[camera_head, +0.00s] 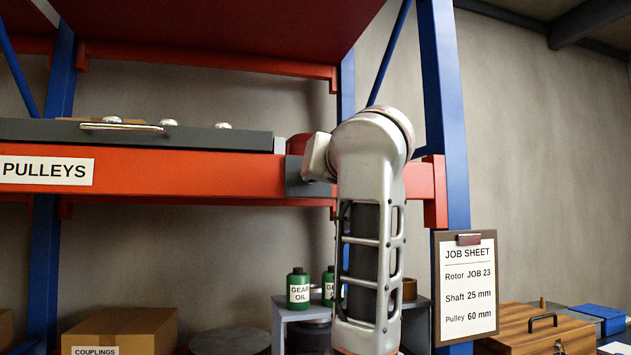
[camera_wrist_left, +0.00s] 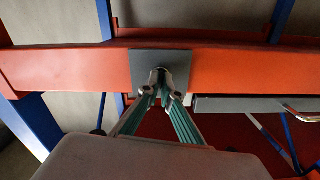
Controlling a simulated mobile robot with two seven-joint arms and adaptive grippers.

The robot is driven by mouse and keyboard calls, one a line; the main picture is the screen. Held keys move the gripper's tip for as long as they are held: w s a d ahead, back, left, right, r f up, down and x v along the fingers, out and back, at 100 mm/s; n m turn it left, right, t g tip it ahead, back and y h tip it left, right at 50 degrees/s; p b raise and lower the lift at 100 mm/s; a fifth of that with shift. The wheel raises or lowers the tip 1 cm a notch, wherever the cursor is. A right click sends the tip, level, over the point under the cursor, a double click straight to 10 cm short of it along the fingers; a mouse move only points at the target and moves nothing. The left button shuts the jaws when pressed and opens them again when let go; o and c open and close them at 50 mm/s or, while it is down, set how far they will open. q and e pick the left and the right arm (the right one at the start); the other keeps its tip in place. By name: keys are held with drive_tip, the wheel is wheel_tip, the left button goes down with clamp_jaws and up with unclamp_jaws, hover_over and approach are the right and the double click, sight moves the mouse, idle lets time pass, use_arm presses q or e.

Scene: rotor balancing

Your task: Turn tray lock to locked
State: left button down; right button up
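The dark grey tray (camera_head: 200,138) sits on the orange shelf beam (camera_head: 200,170) above the PULLEYS label (camera_head: 46,171). It has a bar handle (camera_head: 122,127) and also shows in the left wrist view (camera_wrist_left: 240,104). A grey lock plate (camera_wrist_left: 183,62) is on the beam beside the tray's end; part of it shows in the head view (camera_head: 294,172). My left gripper (camera_wrist_left: 160,82) has its fingers drawn together around the small metallic tray lock (camera_wrist_left: 158,72) on that plate. The fingertips hide most of the lock, so I cannot tell how it is turned. My right gripper is in neither view.
My arm covers the shelf's right part in the head view. A blue upright (camera_head: 447,110) and the job sheet clipboard (camera_head: 468,285) stand to its right. Green oil bottles (camera_head: 298,288) and a cardboard box (camera_head: 125,330) are below the beam.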

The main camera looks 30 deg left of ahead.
use_arm(q)
drive_tip(key=shift+f+n+b, duration=0.15)
drive_tip(key=shift+n+b, duration=0.15)
drive_tip(key=shift+n, duration=0.8)
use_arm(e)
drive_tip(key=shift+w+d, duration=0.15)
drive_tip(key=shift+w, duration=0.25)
use_arm(q)
drive_tip(key=c, duration=2.3)
unclamp_jaws()
drive_tip(key=v, duration=0.7)
drive_tip(key=shift+s+d, duration=0.2)
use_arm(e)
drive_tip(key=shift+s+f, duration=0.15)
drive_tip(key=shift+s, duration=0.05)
